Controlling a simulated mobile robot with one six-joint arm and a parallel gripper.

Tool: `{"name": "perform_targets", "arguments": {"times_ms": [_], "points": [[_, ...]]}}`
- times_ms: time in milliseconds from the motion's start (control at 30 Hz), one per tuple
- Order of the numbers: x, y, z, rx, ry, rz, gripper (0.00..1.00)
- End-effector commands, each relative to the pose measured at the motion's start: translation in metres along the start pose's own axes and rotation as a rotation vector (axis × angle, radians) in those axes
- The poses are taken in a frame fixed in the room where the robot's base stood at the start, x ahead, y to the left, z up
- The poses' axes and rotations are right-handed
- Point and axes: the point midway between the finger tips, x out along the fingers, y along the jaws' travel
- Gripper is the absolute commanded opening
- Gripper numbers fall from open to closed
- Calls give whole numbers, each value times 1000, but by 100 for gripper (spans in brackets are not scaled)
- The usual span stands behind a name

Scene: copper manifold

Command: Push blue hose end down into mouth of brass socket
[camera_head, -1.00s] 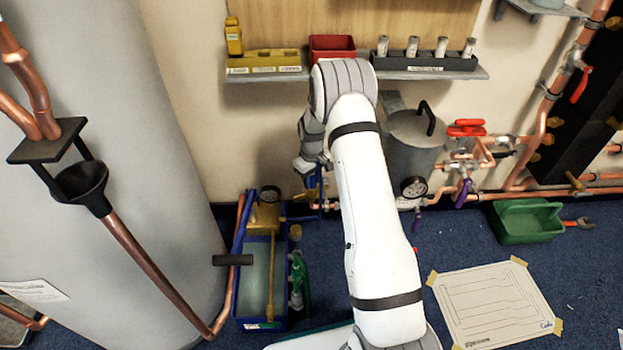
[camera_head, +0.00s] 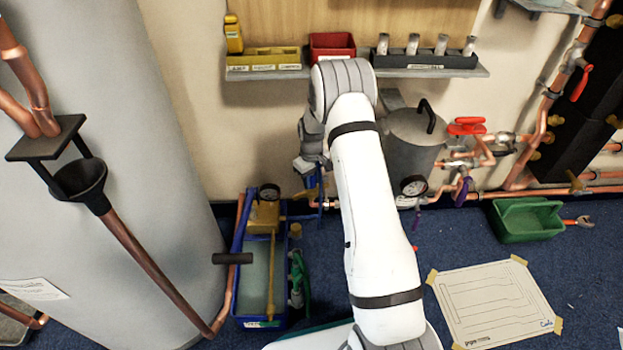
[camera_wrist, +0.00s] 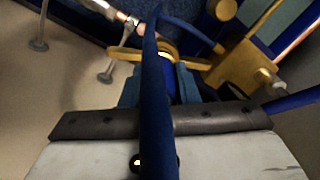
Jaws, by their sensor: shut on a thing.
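My gripper (camera_wrist: 160,85) points down beside the wall pipes and is shut on the blue hose (camera_wrist: 155,110). In the wrist view the hose runs up the middle of the picture, passing in front of the jaws and hiding part of what lies between them. A brass ring (camera_wrist: 168,47), which looks like the socket's mouth, shows just beyond the fingertips, partly behind the hose. I cannot tell whether the hose end is inside it. In the head view my gripper (camera_head: 312,178) is small and partly hidden by my arm, and the socket is not clear there.
A blue tank with a brass pump (camera_head: 264,215) and gauge stands left of my gripper. A grey lidded pot (camera_head: 412,140) and copper pipes with valves are to the right. A green tray (camera_head: 527,222) lies on the floor. A shelf (camera_head: 440,74) with bins is above.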

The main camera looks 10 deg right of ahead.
Motion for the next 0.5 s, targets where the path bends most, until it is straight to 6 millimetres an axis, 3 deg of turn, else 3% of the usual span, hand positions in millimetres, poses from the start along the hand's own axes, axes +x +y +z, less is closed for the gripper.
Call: {"name": "perform_targets", "arguments": {"times_ms": [500], "points": [[7, 0, 0, 0, 0, 0, 0]]}}
